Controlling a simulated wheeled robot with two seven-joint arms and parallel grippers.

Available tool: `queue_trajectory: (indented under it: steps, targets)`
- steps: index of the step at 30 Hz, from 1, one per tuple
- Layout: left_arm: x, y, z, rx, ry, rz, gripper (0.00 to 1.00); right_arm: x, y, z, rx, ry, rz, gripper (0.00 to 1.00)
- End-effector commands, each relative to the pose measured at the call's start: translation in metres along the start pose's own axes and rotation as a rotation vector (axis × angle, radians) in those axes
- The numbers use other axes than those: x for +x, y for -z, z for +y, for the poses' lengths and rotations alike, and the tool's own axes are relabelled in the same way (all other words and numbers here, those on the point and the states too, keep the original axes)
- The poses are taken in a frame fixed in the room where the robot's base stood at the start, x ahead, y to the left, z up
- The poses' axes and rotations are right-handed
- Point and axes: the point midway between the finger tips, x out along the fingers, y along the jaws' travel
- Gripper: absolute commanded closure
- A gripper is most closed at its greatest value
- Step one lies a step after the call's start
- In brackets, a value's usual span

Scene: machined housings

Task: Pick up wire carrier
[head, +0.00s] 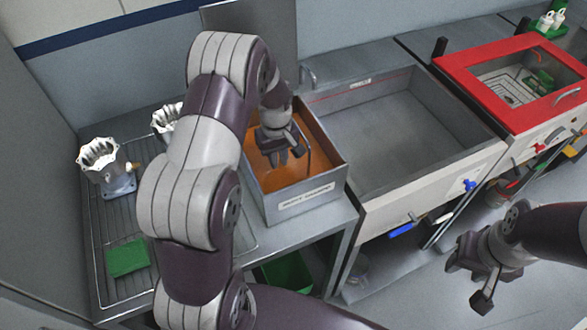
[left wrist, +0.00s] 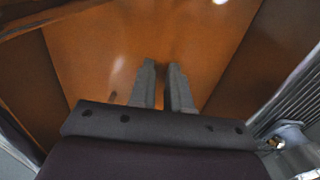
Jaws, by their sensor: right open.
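My left gripper (head: 277,158) reaches down into a tank of orange-brown liquid (head: 322,172). In the left wrist view its two fingers (left wrist: 166,85) point at the orange surface, close together with a narrow gap. I see nothing clearly between them, and cannot tell whether they are open or shut. A thin dark bent line (head: 309,152) shows beside the gripper in the head view. I cannot tell whether it is part of a wire carrier. No carrier is clearly visible in the tank. My right gripper (head: 468,285) is open and empty above the floor at the right.
A silver fluted housing (head: 100,153) on a blue-grey base and another housing (head: 165,118) stand on the ribbed drain board at left, with a green pad (head: 127,258). An empty grey basin (head: 385,130) adjoins the tank. A red-framed lid (head: 470,65) covers a unit at right.

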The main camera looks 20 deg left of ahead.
Motion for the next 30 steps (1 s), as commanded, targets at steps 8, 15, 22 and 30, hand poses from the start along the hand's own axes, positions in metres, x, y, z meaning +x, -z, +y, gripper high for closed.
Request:
queue_trajectory:
  steps: [8,15,22,30]
  targets:
    - [0.036,-0.001,-0.001,0.000,0.003,-0.005,0.83,-0.021,0.002,0.000,0.000,0.000,0.000,0.57]
    - [0.069,0.000,0.000,0.000,0.000,0.000,0.83,-0.026,0.003,0.000,0.000,0.000,-0.001,0.57]
    - [0.070,0.000,0.000,0.000,-0.001,0.001,1.00,-0.025,0.003,0.000,0.000,0.000,-0.001,0.57]
    - [0.069,0.000,0.000,0.000,-0.001,0.002,1.00,-0.025,0.003,0.000,0.000,0.000,0.000,0.57]
